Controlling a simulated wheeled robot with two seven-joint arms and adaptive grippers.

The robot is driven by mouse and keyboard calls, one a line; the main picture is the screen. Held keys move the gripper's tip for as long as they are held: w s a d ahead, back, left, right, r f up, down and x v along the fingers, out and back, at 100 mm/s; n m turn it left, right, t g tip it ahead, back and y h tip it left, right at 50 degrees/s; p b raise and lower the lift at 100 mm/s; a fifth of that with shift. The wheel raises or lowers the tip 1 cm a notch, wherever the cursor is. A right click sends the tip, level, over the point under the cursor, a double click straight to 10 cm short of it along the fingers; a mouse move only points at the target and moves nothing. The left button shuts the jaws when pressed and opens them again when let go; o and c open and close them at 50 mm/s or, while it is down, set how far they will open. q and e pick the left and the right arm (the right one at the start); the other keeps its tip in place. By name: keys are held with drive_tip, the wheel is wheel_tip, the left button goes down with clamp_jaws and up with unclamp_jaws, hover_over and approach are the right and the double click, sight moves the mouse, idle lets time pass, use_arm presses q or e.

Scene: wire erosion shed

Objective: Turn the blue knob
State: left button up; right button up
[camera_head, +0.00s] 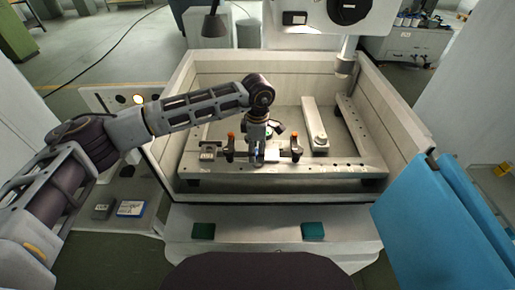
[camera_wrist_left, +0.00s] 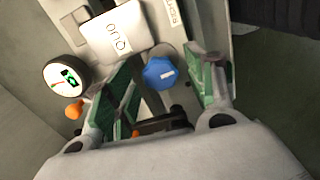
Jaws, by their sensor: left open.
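The blue knob (camera_wrist_left: 159,72) shows in the left wrist view, with a white mark on its face. It lies between the spread fingers of my left gripper (camera_wrist_left: 162,60), with visible space on both sides. The green-padded fingers are open and hold nothing. In the head view my left gripper (camera_head: 258,150) points down over the front rail of the machine tank. The gripper and wrist largely hide the knob there. My right gripper is not in view.
A round dial gauge (camera_wrist_left: 67,75) and a white labelled block (camera_wrist_left: 117,31) sit close to the knob. Orange-topped clamps (camera_head: 297,143) stand beside the gripper on the rail. The pale tank wall (camera_head: 408,125) surrounds the work area. Blue panels (camera_head: 435,225) stand at the right.

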sight(257, 152)
use_arm(q)
drive_tip(key=c, duration=1.1)
drive_tip(key=shift+o, duration=0.2)
drive_tip(key=shift+f+n+b, duration=0.1)
drive_tip(key=shift+n+b, duration=0.5)
drive_tip(key=shift+b, duration=0.55)
drive_tip(key=shift+n+b, duration=0.6)
drive_tip(key=o, duration=1.1)
drive_tip(key=shift+c, duration=0.2)
drive_tip(key=shift+r, duration=0.2)
wheel_tip(257, 152, up, 12)
